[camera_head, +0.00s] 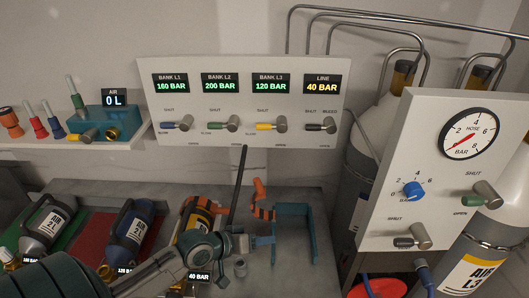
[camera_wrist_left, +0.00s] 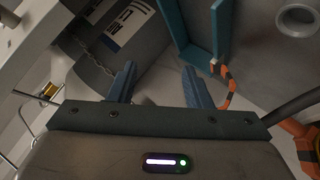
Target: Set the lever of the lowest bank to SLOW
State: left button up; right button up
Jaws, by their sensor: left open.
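The panel (camera_head: 150,90) on the wall shows BANK L1 at 160 bar, BANK L2 at 200 bar and BANK L3 at 120 bar, the lowest. The L3 lever (camera_head: 265,126) is yellow, its handle pointing left from a grey knob. SHUT is printed above it; its exact setting is too small to tell. The blue L1 lever (camera_head: 170,126) and green L2 lever (camera_head: 216,126) also point left. My left gripper (camera_head: 264,241) is low over the bench, well below the panel. In the left wrist view its fingers (camera_wrist_left: 160,85) are apart with nothing between them. My right gripper is not in view.
A gauge panel (camera_head: 440,120) and large cylinders stand at the right. Space directly before the levers looks clear.

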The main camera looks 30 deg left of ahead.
pick_arm(q)
jog(key=w+a+r+n+t+h, duration=0.1)
jog(key=w+a+r+n+t, duration=0.3)
jog(key=w+a+r, duration=0.35)
jog(key=n+t+y, duration=0.1)
jog(key=n+t, duration=0.3)
jog(key=n, duration=0.2)
send_near(261, 129)
jog(key=x, duration=1.1)
jog(key=shift+w+f, duration=0.1)
jog(key=shift+w, duration=0.15)
jog(key=shift+c, duration=0.5)
grip_shut()
